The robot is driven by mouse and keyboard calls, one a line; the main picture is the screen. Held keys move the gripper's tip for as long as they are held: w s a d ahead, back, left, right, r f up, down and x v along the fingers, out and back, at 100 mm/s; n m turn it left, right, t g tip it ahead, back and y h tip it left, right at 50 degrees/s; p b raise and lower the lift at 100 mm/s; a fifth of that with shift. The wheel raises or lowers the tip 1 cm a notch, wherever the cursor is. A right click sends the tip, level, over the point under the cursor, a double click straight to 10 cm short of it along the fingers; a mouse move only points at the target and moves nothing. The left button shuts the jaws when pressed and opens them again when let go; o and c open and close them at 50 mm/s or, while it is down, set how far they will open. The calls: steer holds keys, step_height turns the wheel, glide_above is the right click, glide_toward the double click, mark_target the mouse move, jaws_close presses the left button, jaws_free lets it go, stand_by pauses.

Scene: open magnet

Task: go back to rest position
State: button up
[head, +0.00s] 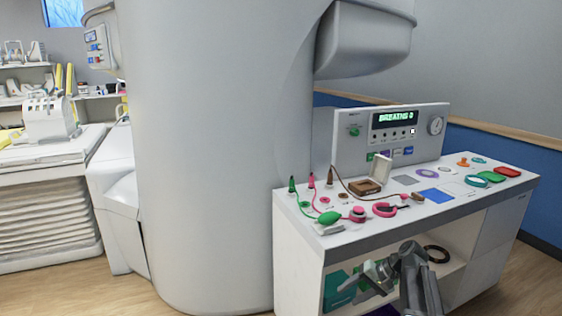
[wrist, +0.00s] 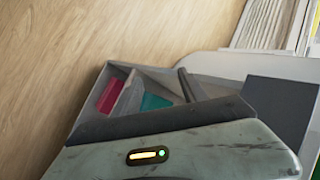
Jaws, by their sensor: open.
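My gripper (head: 364,280) shows at the lower right of the head view, folded low in front of the white counter's open lower shelf. It is open, and I see nothing held in it. The jaws are small here and partly merge with my arm links. In the wrist view a grey-green body part with a small lit indicator fills the bottom, and no clear fingertips show. Behind it is a grey divided tray (wrist: 88,118) with a pink piece (wrist: 110,95) and a teal piece (wrist: 155,102) in its compartments.
The white counter (head: 297,243) carries a panel (head: 350,150) reading "BREATHE", corded plugs, and coloured rings and pads. A black ring (head: 437,254) and a teal bin (head: 338,290) show at its lower shelf. A large grey magnet column (head: 210,150) stands left. Wooden floor is open lower left.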

steer(key=s+a+f+n+g+h, duration=0.1)
steer(key=s+a+f+n+h, duration=0.15)
steer(key=s, duration=0.35)
steer(key=s+a+f+n+g+h, duration=0.1)
steer(key=s+a+f+h, duration=0.25)
steer(key=s, duration=0.35)
step_height(320, 180, up, 21)
steer(key=h+p, duration=0.1)
steer(key=p, duration=2)
steer(key=shift+r+h, duration=0.2)
steer(key=shift+h, duration=0.1)
steer(key=shift+d, duration=0.1)
steer(key=shift+c, duration=1.2)
steer(key=shift+d, duration=0.1)
steer(key=shift+c, duration=0.3)
